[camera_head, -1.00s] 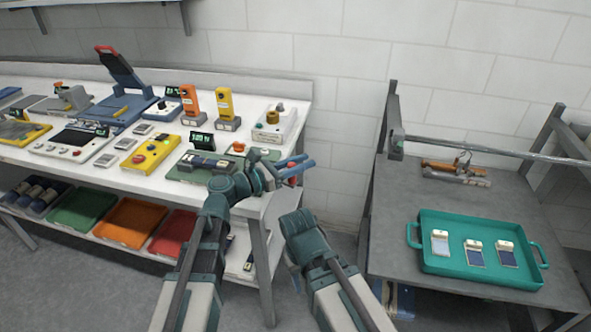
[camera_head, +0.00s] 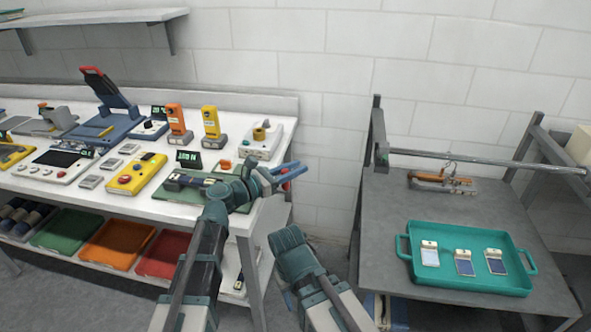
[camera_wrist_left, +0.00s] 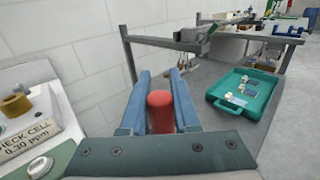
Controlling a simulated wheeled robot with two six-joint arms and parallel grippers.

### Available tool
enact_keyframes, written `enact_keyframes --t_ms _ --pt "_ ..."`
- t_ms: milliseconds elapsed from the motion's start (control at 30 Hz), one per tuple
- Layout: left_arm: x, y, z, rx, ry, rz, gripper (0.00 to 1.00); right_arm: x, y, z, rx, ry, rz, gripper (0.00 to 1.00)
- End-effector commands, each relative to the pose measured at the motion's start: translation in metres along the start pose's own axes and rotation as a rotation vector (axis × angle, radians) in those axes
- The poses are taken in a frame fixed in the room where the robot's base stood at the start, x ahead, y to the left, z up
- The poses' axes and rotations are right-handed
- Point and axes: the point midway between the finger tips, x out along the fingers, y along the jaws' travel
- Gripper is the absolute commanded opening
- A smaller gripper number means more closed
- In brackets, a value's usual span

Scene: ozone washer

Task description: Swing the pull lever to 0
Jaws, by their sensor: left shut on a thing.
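The pull lever's red grip (camera_wrist_left: 161,112) stands between the two blue fingers of my left gripper (camera_wrist_left: 163,100) in the left wrist view. The lever's arm is hidden behind the gripper. A green base unit (camera_head: 158,194) with a dark cylinder on it and a small lit display (camera_head: 188,158) is left of the gripper; its digits are too small to read. My right gripper does not show, only arm parts.
A white check cell box (camera_head: 262,146) with a yellow knob stands behind the gripper. Yellow and orange handheld units stand farther left on the bench. At right, a grey table (camera_head: 385,205) holds a teal tray (camera_head: 405,262) under a metal bar. A floor gap separates bench and table.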

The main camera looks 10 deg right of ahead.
Motion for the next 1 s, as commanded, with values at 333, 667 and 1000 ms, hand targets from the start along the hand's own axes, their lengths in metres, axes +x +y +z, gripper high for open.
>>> enact_keyframes --t_ms 333,667,1000 --pt "-0.0005 0.0125 0.0020 -0.004 -0.005 0.027 0.59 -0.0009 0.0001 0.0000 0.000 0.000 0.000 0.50" --pt "-0.0004 0.0087 0.0012 -0.003 -0.003 0.021 0.59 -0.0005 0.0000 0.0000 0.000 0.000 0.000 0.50" --pt "-0.0020 0.0068 0.0010 -0.003 -0.003 0.018 0.59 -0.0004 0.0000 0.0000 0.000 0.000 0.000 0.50"
